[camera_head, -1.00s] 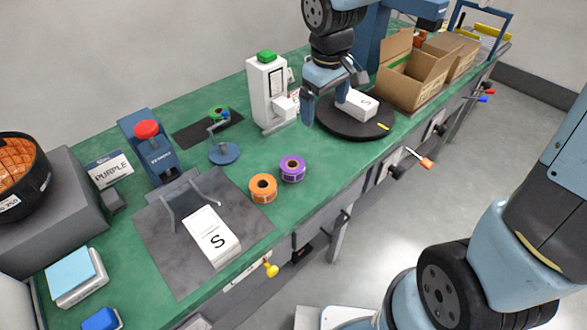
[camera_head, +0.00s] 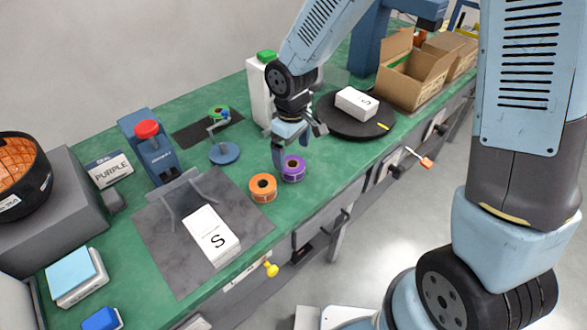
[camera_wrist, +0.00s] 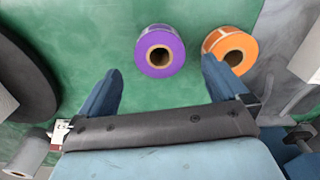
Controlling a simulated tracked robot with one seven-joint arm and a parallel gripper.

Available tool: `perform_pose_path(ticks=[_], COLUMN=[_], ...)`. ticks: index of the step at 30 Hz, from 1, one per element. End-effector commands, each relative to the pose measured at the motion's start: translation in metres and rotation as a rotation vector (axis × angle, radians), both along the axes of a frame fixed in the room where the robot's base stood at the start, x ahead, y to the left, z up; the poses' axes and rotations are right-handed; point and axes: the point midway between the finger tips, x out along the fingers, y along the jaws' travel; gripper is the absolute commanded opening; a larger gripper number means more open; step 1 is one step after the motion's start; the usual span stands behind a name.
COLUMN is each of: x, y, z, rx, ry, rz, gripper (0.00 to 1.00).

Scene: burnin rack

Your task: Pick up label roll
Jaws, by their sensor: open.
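Two label rolls stand side by side on the green bench top. The purple roll (camera_head: 293,170) is on the right in the head view, and the orange roll (camera_head: 263,188) is to its left. My gripper (camera_head: 297,143) is open and empty, above and just behind the purple roll. In the wrist view its two fingers (camera_wrist: 162,82) are spread wide with bare green between them.
A black turntable (camera_head: 350,129) bears a white box (camera_head: 357,103) at the right. A grey mat (camera_head: 162,242) with another white box (camera_head: 211,236) lies left of the rolls. A white machine (camera_head: 260,95) stands behind my gripper. The bench's front edge is close to the rolls.

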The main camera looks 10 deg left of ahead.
Motion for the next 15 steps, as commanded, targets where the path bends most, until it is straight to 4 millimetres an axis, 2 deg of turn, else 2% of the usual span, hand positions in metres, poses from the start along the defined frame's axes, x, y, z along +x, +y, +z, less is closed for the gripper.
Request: perform_pose_path(ticks=[8,15], x=[0.0,0.0], y=[0.0,0.001], z=[-0.016,-0.046], rx=[-0.001,-0.002], ry=[0.0,0.002], rz=[0.0,0.001], gripper=[1.0,1.0])
